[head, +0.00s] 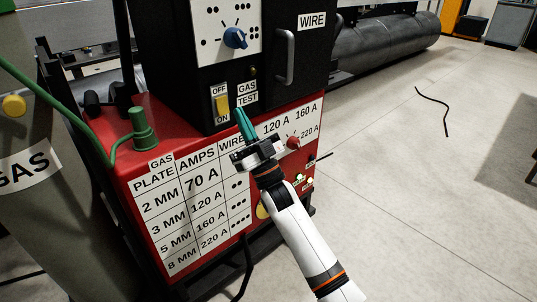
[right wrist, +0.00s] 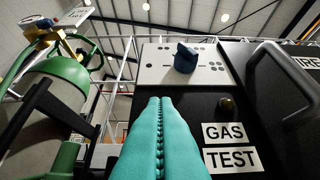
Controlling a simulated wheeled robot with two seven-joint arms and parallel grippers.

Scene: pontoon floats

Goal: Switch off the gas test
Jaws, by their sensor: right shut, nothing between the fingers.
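The gas test switch is a yellow rocker (head: 222,104) on the black front of the machine, between an OFF label (head: 219,90) above and an ON label (head: 222,119) below. The GAS TEST label (head: 247,94) is to its right. I cannot tell which way the rocker is tipped. A small lamp (head: 253,71) above the label looks dark. My right gripper (head: 241,111) is shut and empty, its teal fingertips just right of the rocker in the head view. In the right wrist view the shut fingers (right wrist: 161,103) hide the rocker; the lamp (right wrist: 227,105) shows beside them. My left gripper is out of view.
A red knob (head: 293,142) is on the red lower front. A grey gas cylinder (head: 50,220) stands at the left. The floor at right is mostly clear.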

